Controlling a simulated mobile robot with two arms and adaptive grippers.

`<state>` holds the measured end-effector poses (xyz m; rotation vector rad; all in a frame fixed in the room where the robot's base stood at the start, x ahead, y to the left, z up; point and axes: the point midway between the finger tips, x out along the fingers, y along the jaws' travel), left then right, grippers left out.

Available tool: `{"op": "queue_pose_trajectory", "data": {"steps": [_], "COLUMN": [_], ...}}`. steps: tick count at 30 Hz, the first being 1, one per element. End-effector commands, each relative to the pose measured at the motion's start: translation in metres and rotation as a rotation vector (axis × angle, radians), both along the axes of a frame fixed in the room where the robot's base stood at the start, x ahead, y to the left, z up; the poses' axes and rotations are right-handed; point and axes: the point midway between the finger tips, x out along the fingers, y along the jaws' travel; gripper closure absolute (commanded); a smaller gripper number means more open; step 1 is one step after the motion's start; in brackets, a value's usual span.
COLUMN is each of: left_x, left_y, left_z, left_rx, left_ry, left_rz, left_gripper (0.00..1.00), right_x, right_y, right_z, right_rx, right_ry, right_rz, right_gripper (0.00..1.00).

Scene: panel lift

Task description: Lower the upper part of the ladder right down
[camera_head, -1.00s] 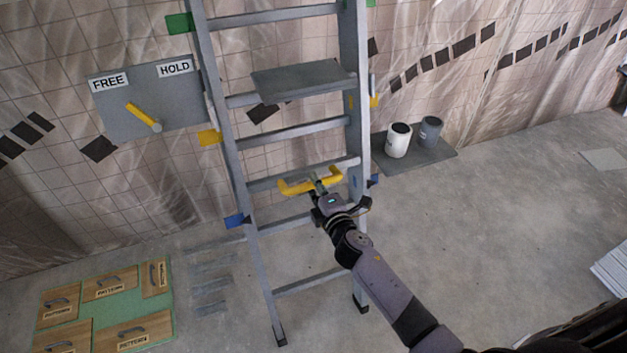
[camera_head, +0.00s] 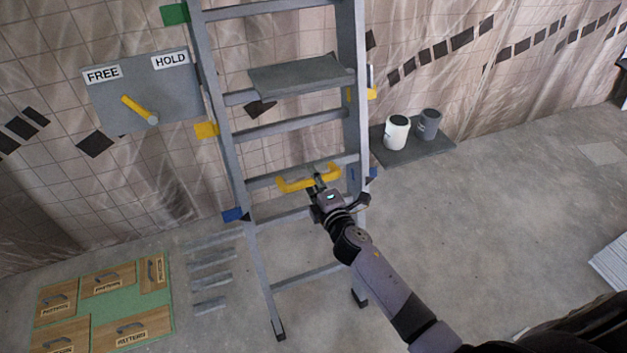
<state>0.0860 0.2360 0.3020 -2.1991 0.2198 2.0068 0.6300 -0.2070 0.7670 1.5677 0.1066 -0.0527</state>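The grey ladder (camera_head: 236,165) stands against the tiled wall, its top out of view. A yellow handle (camera_head: 288,186) sits across its lower middle. My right gripper (camera_head: 319,181) is at the middle of this handle and looks shut on it. Its fingertips are small and partly hidden. A grey panel (camera_head: 178,95) left of the ladder carries the labels FREE (camera_head: 102,74) and HOLD (camera_head: 170,60). Its yellow lever (camera_head: 136,107) points up and left, towards FREE. Yellow tabs (camera_head: 206,130) and blue tabs (camera_head: 233,214) mark the ladder's sides. My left gripper is not in view.
A grey shelf (camera_head: 301,75) juts from the ladder. A white pot (camera_head: 396,132) and a grey pot (camera_head: 429,124) stand on a dark slab to the right. Wooden pattern boards (camera_head: 131,331) and grey strips (camera_head: 211,282) lie at the lower left. The floor at right is mostly clear.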

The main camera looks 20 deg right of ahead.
Motion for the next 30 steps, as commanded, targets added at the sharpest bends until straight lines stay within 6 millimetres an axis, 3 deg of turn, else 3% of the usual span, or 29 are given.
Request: {"op": "queue_pose_trajectory", "data": {"steps": [10, 22, 30], "left_x": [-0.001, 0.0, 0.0], "left_y": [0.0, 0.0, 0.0], "left_z": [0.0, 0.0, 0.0], "left_rx": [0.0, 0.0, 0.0], "left_ry": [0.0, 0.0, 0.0], "left_rz": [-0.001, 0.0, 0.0], "left_gripper": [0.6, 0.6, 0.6], "right_x": [-0.011, -0.089, -0.117], "right_y": [-0.001, -0.003, -0.004], "right_z": [0.001, 0.008, 0.011], "right_rx": [-0.001, 0.0, 0.001], "right_ry": [0.0, 0.003, 0.001], "right_rz": [0.0, 0.0, -0.001], "right_gripper": [0.62, 0.62, 0.62]}}
